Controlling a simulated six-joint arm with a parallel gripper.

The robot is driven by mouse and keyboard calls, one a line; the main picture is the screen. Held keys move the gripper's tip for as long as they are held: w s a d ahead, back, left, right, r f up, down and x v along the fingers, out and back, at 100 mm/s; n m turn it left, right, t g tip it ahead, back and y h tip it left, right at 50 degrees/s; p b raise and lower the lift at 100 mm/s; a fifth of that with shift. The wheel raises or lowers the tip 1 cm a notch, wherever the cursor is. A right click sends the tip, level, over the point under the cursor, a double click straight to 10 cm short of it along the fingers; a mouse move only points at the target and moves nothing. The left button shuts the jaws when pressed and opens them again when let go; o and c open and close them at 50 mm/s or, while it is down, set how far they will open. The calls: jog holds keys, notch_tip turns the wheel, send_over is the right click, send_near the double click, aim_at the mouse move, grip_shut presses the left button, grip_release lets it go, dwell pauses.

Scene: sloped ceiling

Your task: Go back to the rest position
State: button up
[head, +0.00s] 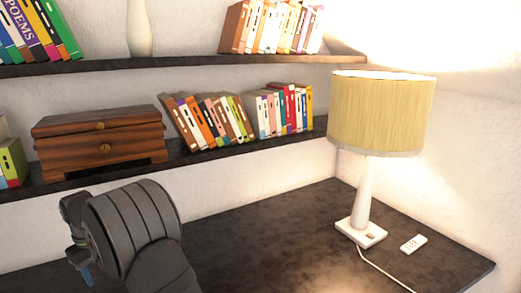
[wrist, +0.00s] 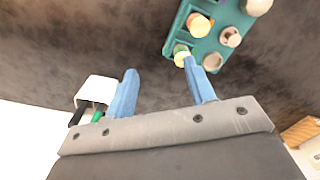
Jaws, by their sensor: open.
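My gripper (wrist: 160,67) shows in the wrist view as two blue fingers set well apart, with nothing between them. It is open and empty over a dark surface. In the head view, my dark grey arm stands at the lower left in front of the shelves. A bit of blue shows at its lower left side, and the rest of the gripper is hidden there.
In the wrist view, a teal holder (wrist: 231,18) with several round items lies near the right fingertip. A white cup (wrist: 98,88) with pens is left. The head view shows a lamp (head: 381,115), remote (head: 413,244), wooden box (head: 99,145) and bare dark desk (head: 270,235).

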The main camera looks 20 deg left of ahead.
jog(key=shift+m, duration=0.3)
jog(key=s+a+f, duration=0.2)
jog(key=a, duration=0.1)
jog(key=s+a+f, duration=0.2)
jog(key=a+f, duration=0.1)
jog(key=a, duration=0.1)
jog(key=s+a+f, duration=0.2)
jog(key=s+a, duration=0.1)
jog(key=shift+a+f, duration=0.3)
jog(key=shift+a, duration=0.1)
